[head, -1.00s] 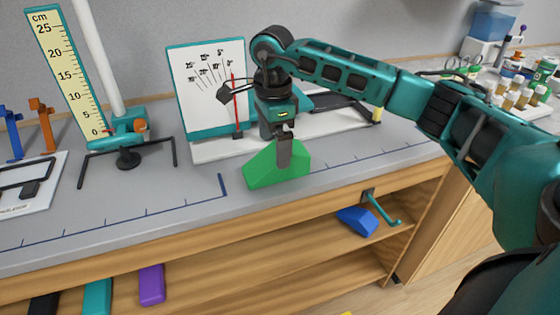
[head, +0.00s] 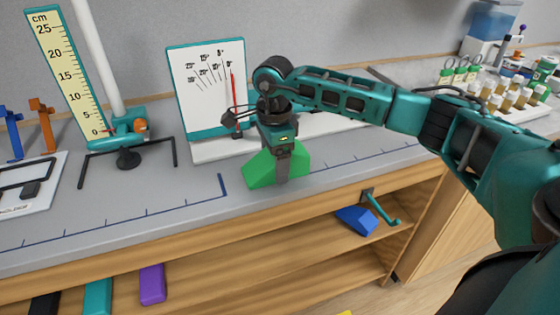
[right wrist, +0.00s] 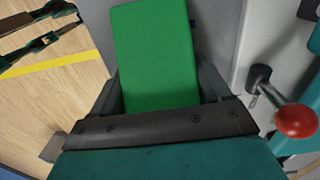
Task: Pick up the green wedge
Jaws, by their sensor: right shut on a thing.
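The green wedge (head: 262,168) stands on the grey bench top near its front edge, in front of the white angle board. My left gripper is not in view.
The angle board (head: 206,85) with a red pointer stands behind the wedge. A height scale (head: 66,70) and stand are at left. Below, a shelf holds a blue wedge (head: 357,220) and a purple block (head: 152,284). A teal hook (head: 383,209) sticks out in front.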

